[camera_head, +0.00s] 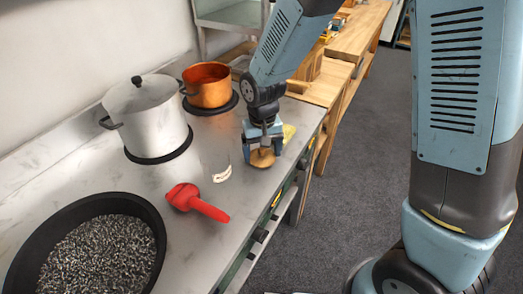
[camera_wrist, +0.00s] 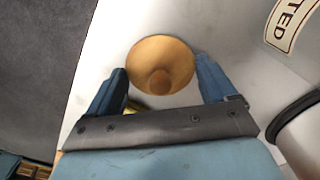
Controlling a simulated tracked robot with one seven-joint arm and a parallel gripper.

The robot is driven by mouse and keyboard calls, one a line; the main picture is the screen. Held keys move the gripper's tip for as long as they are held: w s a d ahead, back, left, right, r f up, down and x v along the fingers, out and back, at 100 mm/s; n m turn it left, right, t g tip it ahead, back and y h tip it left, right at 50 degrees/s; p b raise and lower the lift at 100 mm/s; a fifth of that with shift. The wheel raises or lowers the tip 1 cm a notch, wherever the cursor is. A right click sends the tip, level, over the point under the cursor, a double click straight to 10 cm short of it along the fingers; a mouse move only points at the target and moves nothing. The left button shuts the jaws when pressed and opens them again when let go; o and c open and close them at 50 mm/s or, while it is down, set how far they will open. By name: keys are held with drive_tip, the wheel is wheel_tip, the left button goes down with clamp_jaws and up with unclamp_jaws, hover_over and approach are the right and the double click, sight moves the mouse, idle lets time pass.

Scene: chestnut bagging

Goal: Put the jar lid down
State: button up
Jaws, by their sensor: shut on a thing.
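The jar lid (camera_head: 262,159) is a round, light wooden disc with a knob, and it shows knob-up in the wrist view (camera_wrist: 160,52). My gripper (camera_head: 263,148) is shut on the lid, with one blue finger at each side of it in the wrist view (camera_wrist: 161,82). The lid is low over the steel counter near its front edge; I cannot tell whether it touches. A clear glass jar (camera_head: 215,165) with a pale label stands left of the gripper. Its label (camera_wrist: 290,24) shows at the upper right of the wrist view.
A yellow item (camera_head: 289,132) lies just behind my gripper. A red scoop (camera_head: 196,202) and a black pan (camera_head: 150,222) of dark grains are nearer. A lidded steel pot (camera_head: 150,115) and copper pot (camera_head: 208,88) stand at the back. Bare counter (camera_head: 247,205) lies in front of the gripper.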

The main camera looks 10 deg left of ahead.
sight(263, 149)
drive_tip(key=shift+f, duration=0.1)
drive_tip(key=o, duration=0.8)
wheel_tip(263, 149, up, 12)
drive_tip(key=shift+r, duration=0.15)
